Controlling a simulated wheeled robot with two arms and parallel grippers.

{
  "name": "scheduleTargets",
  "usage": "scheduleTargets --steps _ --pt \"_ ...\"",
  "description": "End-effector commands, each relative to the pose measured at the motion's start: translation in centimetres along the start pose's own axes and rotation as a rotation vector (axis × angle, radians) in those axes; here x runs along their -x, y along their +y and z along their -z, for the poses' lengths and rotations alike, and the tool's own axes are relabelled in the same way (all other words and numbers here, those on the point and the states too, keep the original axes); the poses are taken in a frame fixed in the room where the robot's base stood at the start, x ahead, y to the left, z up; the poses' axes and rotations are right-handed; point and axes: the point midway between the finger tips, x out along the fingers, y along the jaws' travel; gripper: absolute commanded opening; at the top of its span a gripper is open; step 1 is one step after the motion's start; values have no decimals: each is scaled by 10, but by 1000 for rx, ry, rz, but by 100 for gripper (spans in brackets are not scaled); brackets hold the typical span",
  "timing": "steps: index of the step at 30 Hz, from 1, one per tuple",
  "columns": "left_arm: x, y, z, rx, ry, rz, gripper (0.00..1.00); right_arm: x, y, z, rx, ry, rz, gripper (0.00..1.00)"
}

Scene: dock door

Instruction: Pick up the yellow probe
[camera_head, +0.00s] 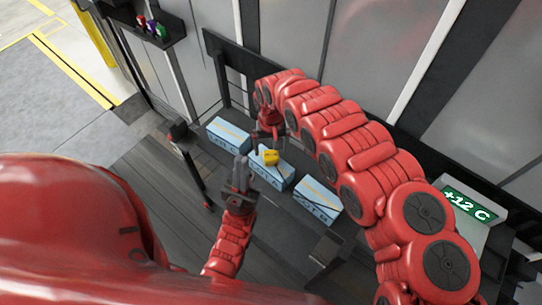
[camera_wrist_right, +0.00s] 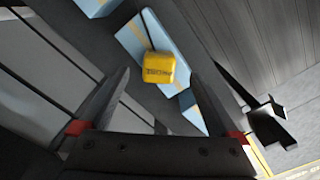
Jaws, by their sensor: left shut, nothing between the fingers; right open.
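The yellow probe (camera_head: 271,157) is a small block that appears to lie on top of the middle light-blue box (camera_head: 272,178). In the right wrist view the probe (camera_wrist_right: 158,69) shows dark lettering and lies beyond the space between my right fingers. My right gripper (camera_head: 266,136) is open and empty, just above and behind the probe in the head view; I cannot tell the exact gap. My left gripper (camera_head: 239,174) is shut and empty, to the left of the probe and nearer me.
Two more light-blue boxes stand either side, one left (camera_head: 229,135) and one right (camera_head: 318,200). A green display reading +12 C (camera_head: 468,205) is at the right. A dark shelf (camera_head: 150,30) with small coloured items is at upper left. Metal wall panels rise behind.

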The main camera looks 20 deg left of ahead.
Motion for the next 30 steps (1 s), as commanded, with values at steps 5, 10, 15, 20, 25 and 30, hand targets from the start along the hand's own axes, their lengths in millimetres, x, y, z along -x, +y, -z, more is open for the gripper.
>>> scheduleTargets --steps 5,10,15,20,25,30 --pt "-4 0 1 0 0 0 0 -5 0 0 -1 -1 1 98" --pt "-12 -1 2 0 0 0 0 -21 -2 0 0 -1 2 98" --pt "-10 0 2 0 0 0 0 -43 -2 1 0 1 2 98" --pt "-9 0 1 0 0 0 0 -53 0 1 -1 0 -1 98" --pt "-9 0 2 0 0 0 0 -53 1 1 -2 0 -2 98" --pt "-9 0 1 0 0 0 0 -53 1 1 -2 0 -2 85"
